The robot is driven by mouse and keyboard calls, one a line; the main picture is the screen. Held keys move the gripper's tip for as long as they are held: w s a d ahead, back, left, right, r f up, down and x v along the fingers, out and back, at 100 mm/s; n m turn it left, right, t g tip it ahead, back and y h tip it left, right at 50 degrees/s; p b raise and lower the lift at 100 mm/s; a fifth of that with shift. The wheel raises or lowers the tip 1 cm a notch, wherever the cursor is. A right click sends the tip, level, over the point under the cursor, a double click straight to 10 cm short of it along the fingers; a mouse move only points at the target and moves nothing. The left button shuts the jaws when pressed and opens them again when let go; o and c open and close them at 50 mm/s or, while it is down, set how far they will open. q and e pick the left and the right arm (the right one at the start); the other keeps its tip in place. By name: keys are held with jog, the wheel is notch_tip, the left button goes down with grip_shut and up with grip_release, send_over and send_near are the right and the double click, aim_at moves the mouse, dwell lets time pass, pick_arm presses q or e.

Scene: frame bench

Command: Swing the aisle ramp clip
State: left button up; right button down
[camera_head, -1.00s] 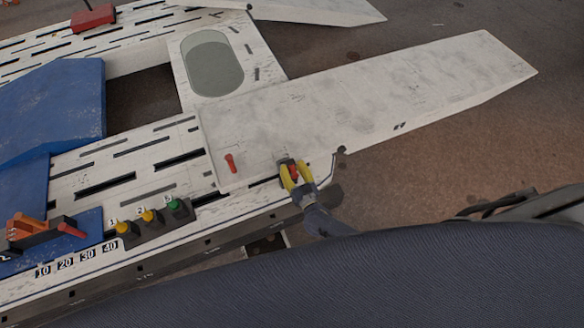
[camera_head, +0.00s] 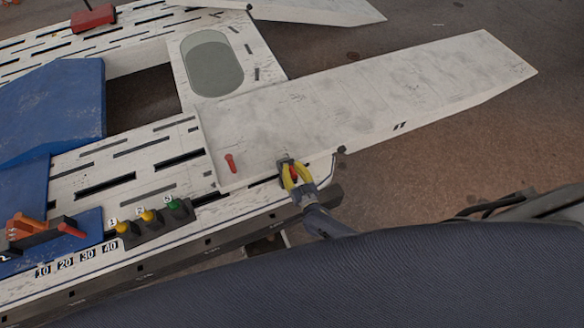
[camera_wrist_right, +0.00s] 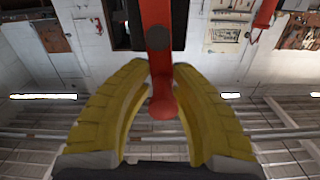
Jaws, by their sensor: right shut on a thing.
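The white aisle ramp (camera_head: 370,105) slopes out to the right from the slotted bench frame. A red clip (camera_head: 293,174) sits at its near edge, largely hidden by my right gripper (camera_head: 288,168). The yellow fingers are shut on this clip, one on each side. In the right wrist view the red clip (camera_wrist_right: 161,85) runs between the fingers of the same gripper (camera_wrist_right: 163,70), its rounded end towards the palm. A second small red-orange clip (camera_head: 230,163) stands on the ramp to the left, apart from the gripper. My left gripper is not in view.
Yellow and green knobs on a dark block (camera_head: 155,220) stand left of the gripper. A red-handled lever (camera_head: 42,228) is farther left. A blue seat-like block (camera_head: 50,110) lies beyond. A thin dark hooked rod (camera_head: 340,152) rises right of the gripper. Brown floor (camera_head: 470,165) is clear at right.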

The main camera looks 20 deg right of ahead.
jog(key=a+f+n, duration=0.4)
jog(key=a+n, duration=0.1)
jog(key=n, duration=1)
jog(key=shift+s, duration=0.35)
jog(key=shift+s+f+n, duration=0.1)
jog(key=shift+f+n, duration=0.1)
jog(key=shift+n, duration=0.1)
jog(key=c, duration=1.3)
grip_release()
jog(key=shift+c, duration=0.2)
jog(key=shift+d+r, duration=0.1)
jog(key=shift+d, duration=0.05)
jog(key=s, duration=0.4)
jog(key=s+d, duration=0.1)
jog(key=s, duration=0.6)
jog(key=shift+s+d, duration=0.2)
jog(key=shift+s, duration=0.15)
